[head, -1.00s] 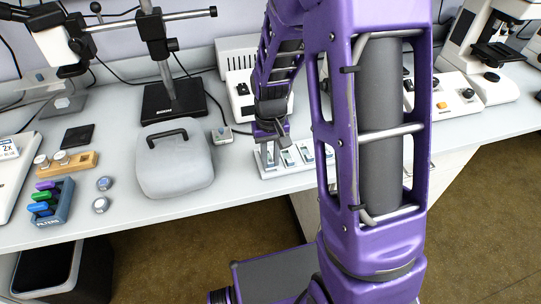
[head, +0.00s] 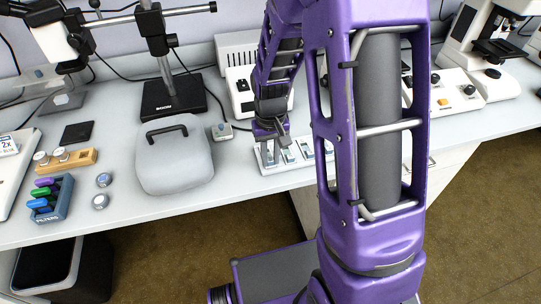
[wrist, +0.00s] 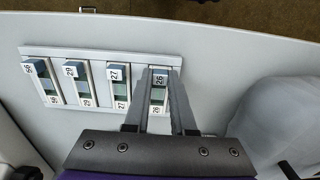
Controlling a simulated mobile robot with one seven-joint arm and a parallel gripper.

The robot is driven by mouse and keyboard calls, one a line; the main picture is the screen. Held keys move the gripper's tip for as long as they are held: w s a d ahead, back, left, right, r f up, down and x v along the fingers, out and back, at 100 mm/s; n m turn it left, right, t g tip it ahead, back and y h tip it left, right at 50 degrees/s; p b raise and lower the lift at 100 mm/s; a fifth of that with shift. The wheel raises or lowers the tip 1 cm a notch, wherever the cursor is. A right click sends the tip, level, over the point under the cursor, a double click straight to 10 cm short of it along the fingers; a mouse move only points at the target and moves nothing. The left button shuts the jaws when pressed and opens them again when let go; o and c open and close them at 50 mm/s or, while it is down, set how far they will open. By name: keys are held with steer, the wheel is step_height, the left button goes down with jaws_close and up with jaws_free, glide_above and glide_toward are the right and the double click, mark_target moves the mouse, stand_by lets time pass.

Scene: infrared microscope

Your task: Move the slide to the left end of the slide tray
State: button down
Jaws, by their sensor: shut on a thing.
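The white slide tray (head: 283,169) lies on the bench, with its long side left to right in the head view. My gripper (head: 274,147) is over the tray's left end there. In the wrist view that end is on the right, and my gripper (wrist: 161,82) is shut on a slide (wrist: 158,96) with a white number label, at the rightmost slot. The slide lines up with the slot; whether it rests on the bottom is unclear. Other slides stand in the tray: one labelled 27 (wrist: 120,90), one labelled 29 (wrist: 83,88) and one farther left (wrist: 47,85).
A grey rounded case (head: 174,160) with a black handle stands left of the tray, close to my gripper. A small box with a knob (head: 222,132) and a white power unit (head: 240,90) stand behind. The bench's front edge is just in front of the tray.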

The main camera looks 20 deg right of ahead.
steer(key=shift+f, duration=0.2)
steer(key=shift+c, duration=1.4)
jaws_free()
steer(key=shift+r+p, duration=2.35)
steer(key=shift+r, duration=0.65)
